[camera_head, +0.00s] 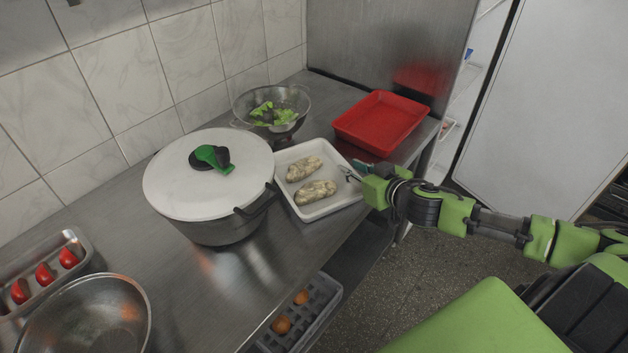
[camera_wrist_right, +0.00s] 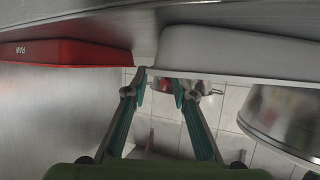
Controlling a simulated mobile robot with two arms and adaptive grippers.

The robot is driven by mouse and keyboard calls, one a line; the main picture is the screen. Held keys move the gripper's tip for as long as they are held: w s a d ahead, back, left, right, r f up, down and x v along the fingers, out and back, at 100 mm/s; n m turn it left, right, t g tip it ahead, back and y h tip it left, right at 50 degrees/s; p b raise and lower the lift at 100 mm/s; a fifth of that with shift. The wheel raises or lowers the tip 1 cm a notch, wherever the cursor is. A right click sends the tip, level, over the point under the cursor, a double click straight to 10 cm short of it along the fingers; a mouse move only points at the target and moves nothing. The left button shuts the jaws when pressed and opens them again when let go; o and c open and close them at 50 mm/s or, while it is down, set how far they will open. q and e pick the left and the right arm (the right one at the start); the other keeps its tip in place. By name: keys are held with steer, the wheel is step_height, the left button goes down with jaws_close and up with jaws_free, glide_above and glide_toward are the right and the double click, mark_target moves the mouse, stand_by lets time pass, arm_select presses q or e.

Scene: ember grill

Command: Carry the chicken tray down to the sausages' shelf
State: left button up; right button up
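The white tray (camera_head: 330,206) with two pale, speckled chicken pieces (camera_head: 311,180) stands on the steel counter, right of the big pot. My right gripper (camera_head: 348,173) is at the tray's right edge, its fingers pointing toward the tray. In the right wrist view the two fingers (camera_wrist_right: 159,80) are apart with a gap between them, close to the corner of the pale tray (camera_wrist_right: 235,52); I cannot tell whether they touch it. No sausages are recognisable. My left gripper is not in view.
A lidded pot (camera_head: 210,178) stands close left of the tray. A colander with greens (camera_head: 272,108) is behind, a red tray (camera_head: 381,122) behind right. A steel bowl (camera_head: 85,318) is front left. Below the counter, a grey tray (camera_head: 322,300) holds orange-brown pieces.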

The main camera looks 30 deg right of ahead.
mark_target(343, 162)
steer(key=shift+d+p+x, duration=0.15)
steer(key=shift+p+x, duration=0.2)
steer(key=shift+x, duration=0.7)
steer(key=shift+d+p+x, duration=0.1)
steer(key=shift+p+x, duration=0.25)
steer(key=shift+x, duration=1.5)
steer(key=shift+s, duration=0.1)
jaws_close()
